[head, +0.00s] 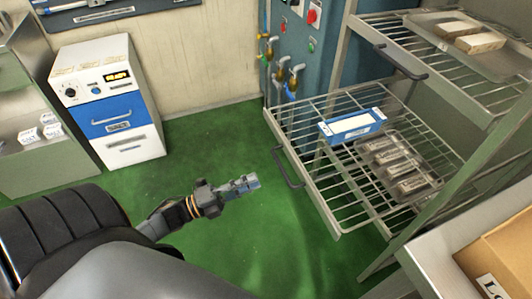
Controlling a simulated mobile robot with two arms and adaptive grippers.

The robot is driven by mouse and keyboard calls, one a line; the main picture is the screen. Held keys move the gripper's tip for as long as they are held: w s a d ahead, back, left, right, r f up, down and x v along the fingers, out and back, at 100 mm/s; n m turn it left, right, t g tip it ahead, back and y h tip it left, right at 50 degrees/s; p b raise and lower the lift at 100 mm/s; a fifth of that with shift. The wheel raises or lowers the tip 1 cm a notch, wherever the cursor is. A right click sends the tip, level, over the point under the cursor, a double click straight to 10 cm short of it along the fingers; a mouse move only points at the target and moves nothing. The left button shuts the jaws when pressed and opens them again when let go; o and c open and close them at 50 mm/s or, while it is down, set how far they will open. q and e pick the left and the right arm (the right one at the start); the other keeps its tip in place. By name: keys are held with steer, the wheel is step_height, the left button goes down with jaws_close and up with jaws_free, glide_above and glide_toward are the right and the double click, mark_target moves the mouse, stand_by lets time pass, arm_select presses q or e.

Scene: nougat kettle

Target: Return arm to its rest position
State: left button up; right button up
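My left gripper (242,186) is in the middle of the head view, at the end of my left arm coming in from the lower left. It points right over the green floor, left of the wire rack. Nothing shows between its fingers and it touches nothing that I can see. The fingers look close together, but they are small and seen side-on, so I cannot tell whether they are open or shut. My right gripper is not in view.
A wire rack (333,227) stands right, its pulled-out shelf holding a blue-and-white box (352,126) and several wrapped bars (397,162). A white-and-blue cabinet (110,115) is at the back left. A cardboard box (505,255) sits lower right. The green floor (205,140) between is clear.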

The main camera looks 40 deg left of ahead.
arm_select(q)
steer(key=shift+v, duration=0.95)
step_height(320, 180, down, 19)
steer(key=a+n+g+y, duration=0.1)
steer(key=n+g+y, duration=0.2)
steer(key=n+y, duration=0.9)
steer(key=s+d+f+n+g, duration=0.2)
steer(key=s+f+n+g, duration=0.3)
steer(key=f, duration=0.3)
steer(key=s+d+f+n+g+h, duration=0.1)
steer(key=s+d+f+n+g, duration=0.4)
steer(key=s+d+f+g, duration=0.35)
steer(key=s+a+r+p, duration=0.1)
steer(key=s+r+p, duration=0.2)
steer(key=s+p, duration=1.1)
steer(key=shift+s+a+t+p, duration=0.25)
steer(key=shift+s+t+p, duration=0.1)
steer(key=shift+s, duration=0.8)
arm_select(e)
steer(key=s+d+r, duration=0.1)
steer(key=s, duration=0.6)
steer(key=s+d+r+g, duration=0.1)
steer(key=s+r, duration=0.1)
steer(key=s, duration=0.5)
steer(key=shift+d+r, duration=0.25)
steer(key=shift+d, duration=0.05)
